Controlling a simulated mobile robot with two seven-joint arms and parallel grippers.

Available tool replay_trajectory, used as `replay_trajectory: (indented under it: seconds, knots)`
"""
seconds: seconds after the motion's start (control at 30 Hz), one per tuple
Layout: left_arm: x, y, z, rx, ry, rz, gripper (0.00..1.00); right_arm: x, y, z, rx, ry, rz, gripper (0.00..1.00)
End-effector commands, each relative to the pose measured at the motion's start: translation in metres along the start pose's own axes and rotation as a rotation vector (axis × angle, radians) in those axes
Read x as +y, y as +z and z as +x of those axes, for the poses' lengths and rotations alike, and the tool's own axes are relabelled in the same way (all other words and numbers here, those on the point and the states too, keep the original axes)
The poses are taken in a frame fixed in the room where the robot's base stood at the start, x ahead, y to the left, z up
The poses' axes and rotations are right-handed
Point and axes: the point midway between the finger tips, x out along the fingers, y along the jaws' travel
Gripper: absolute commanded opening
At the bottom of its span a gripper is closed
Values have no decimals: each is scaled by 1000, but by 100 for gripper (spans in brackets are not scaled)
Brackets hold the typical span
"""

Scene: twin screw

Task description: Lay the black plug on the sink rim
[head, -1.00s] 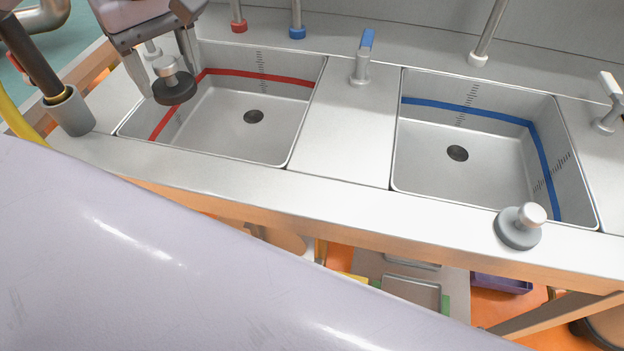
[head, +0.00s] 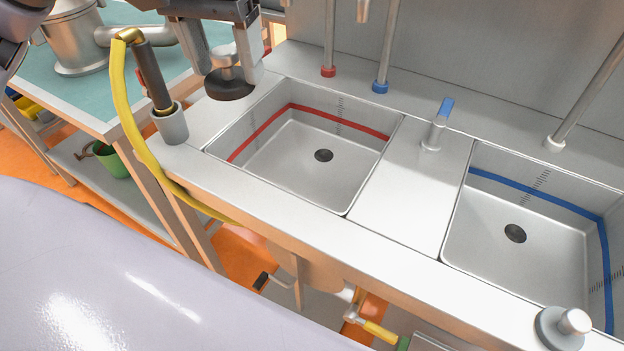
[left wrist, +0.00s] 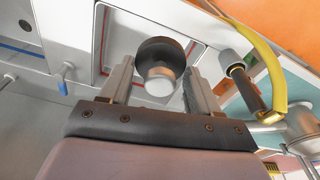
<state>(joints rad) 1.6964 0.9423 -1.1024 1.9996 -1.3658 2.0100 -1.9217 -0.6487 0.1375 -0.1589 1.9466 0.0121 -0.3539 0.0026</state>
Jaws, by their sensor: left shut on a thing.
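My left gripper (head: 232,64) is shut on the metal knob of the black plug (head: 229,88). In the head view the plug hangs upright, its black disc down, in front of the sink rim (head: 205,118) at the left sink's back left. I cannot tell whether it touches the rim. In the left wrist view the black plug (left wrist: 160,50) shows between the two fingers of the gripper (left wrist: 158,80), with the round knob towards the camera. The left sink (head: 300,165) has a red stripe and a dark drain. My right gripper is not in view.
A grey plug (head: 563,325) stands on the front rim by the right sink (head: 510,265). A holder (head: 171,124) with a yellow hose (head: 122,95) stands at the rim's left end. A tap (head: 435,130) with a blue lever stands between the sinks.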

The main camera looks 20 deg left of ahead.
Motion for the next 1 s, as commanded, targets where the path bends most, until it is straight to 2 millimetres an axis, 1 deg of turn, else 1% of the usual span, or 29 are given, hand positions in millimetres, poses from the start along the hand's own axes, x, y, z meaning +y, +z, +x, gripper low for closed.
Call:
replay_trajectory:
  seconds: [0.07,0.17,0.4,0.7,0.83,1.0]
  knots:
    - [0,0,4,-1,0,-1,31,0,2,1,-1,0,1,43]
    - [0,2,18,-4,-1,-1,31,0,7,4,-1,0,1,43]
    - [0,9,65,-5,-1,-3,31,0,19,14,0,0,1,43]
    - [0,15,119,-4,0,-3,31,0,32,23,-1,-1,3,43]
    - [0,18,142,-4,-1,-5,31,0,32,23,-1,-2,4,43]
    - [0,19,156,0,-2,-5,31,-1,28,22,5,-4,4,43]
